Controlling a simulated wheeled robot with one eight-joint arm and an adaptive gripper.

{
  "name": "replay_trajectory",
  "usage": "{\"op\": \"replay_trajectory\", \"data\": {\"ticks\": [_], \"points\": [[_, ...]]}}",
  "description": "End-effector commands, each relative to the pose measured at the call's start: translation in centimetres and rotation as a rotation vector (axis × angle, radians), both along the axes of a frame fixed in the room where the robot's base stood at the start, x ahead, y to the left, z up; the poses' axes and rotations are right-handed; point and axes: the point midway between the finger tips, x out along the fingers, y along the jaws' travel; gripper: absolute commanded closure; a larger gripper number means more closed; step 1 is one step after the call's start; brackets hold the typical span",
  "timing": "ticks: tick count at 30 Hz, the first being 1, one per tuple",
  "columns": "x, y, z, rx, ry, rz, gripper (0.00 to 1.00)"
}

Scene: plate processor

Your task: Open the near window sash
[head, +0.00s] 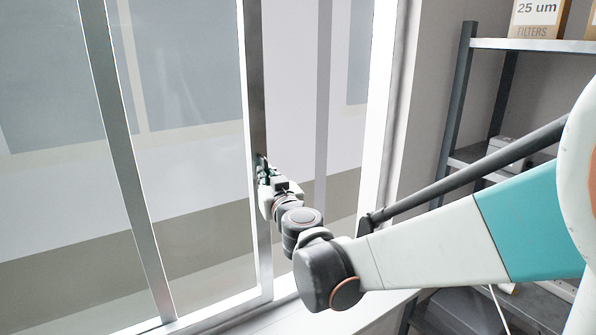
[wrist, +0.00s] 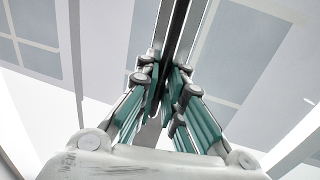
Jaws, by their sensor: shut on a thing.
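The near window sash has a metal upright (head: 254,90) at its right edge, in the middle of the head view. Its glass pane lies to the left of this upright. My gripper (head: 263,167) is at the upright, partway down its height. In the wrist view, my gripper's green-padded fingers (wrist: 168,80) stand on both sides of the upright (wrist: 178,30) and are shut on it. The exact contact at the fingertips is partly hidden by the finger links. A wide lighter strip shows between the upright and the right window jamb (head: 382,90).
Another metal upright (head: 120,130) crosses the window on the left. The white sill (head: 290,318) runs below. A dark-framed shelf rack (head: 455,110) with a filters box (head: 538,18) stands at right, behind my arm.

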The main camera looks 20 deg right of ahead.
Motion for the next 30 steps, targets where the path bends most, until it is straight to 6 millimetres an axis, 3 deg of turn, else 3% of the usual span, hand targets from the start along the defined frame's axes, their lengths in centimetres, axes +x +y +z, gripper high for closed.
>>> {"op": "replay_trajectory", "data": {"ticks": [1, 7, 22, 23, 25, 30], "points": [[-0.5, 1.2, 0.0, 0.001, 0.0, 0.007, 1.0], [-1.1, 3.3, 0.0, 0.001, 0.0, 0.005, 1.0], [-1.3, 3.9, 0.0, 0.001, 0.001, 0.002, 1.0], [-1.3, 3.9, 0.0, 0.001, 0.001, 0.002, 0.88], [-1.3, 3.9, 0.0, 0.001, 0.0, 0.002, 0.72], [-1.3, 3.9, 0.1, 0.001, 0.0, 0.002, 0.71]]}}
